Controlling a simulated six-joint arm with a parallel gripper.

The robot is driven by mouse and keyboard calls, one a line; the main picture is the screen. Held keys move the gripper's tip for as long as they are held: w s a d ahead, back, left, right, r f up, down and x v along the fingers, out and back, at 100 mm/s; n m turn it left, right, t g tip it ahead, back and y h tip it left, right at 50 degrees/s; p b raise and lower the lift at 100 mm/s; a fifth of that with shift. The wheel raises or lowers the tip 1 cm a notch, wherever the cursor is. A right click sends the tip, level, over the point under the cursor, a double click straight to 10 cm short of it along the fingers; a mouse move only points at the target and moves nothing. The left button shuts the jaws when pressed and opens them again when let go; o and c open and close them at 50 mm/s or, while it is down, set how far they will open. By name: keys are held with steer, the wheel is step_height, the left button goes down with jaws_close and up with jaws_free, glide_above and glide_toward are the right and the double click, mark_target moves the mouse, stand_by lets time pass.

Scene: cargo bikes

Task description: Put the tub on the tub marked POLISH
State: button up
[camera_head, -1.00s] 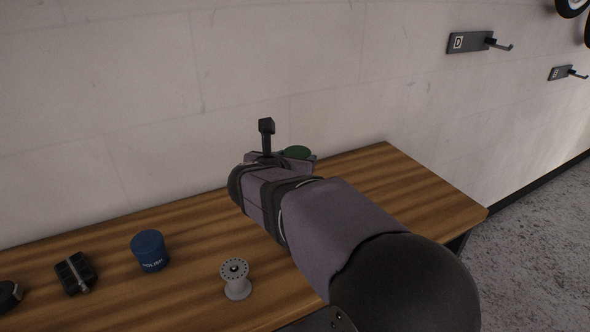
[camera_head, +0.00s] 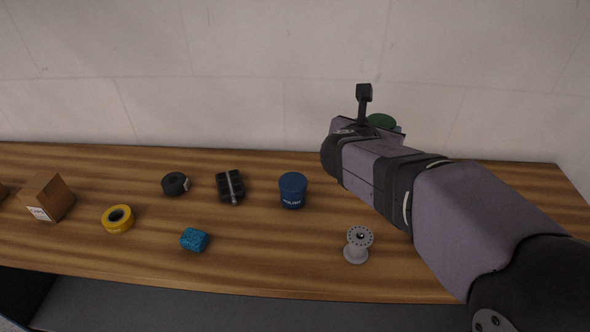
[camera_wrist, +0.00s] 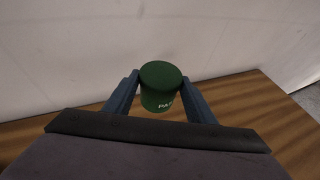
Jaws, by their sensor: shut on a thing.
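A green tub (camera_wrist: 160,88) with partly visible white lettering is held between the two fingers of my gripper (camera_wrist: 162,90) in the wrist view. Its green lid (camera_head: 381,121) shows just past my gripper in the head view; my wrist hides the rest of it. The gripper is shut on this tub above the bench, near the wall. The blue tub (camera_head: 293,190) marked POLISH stands upright on the bench, to the left of my gripper in the head view. Nothing is on its lid.
A grey spool (camera_head: 358,245) stands near the front edge of the wooden bench (camera_head: 250,272). A black pedal (camera_head: 230,186), black tape roll (camera_head: 175,184), yellow tape roll (camera_head: 118,219), blue block (camera_head: 194,240) and cardboard box (camera_head: 48,197) lie further left. The wall is close behind.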

steer(key=s+a+r+n+t+y+p, duration=0.1)
steer(key=s+a+n+y+p, duration=0.2)
steer(key=a, duration=1)
steer(key=s+a+r+n+y+p, duration=0.1)
steer(key=s+a+n+y+p, duration=0.2)
steer(key=a, duration=1)
steer(key=m+h+p, duration=0.1)
steer(key=m+h, duration=0.4)
steer(key=m, duration=0.1)
glide_above(289, 186)
steer(key=shift+g, duration=0.3)
steer(key=shift+f, duration=3.7)
steer(key=shift+f, duration=0.1)
steer(key=o, duration=1.2)
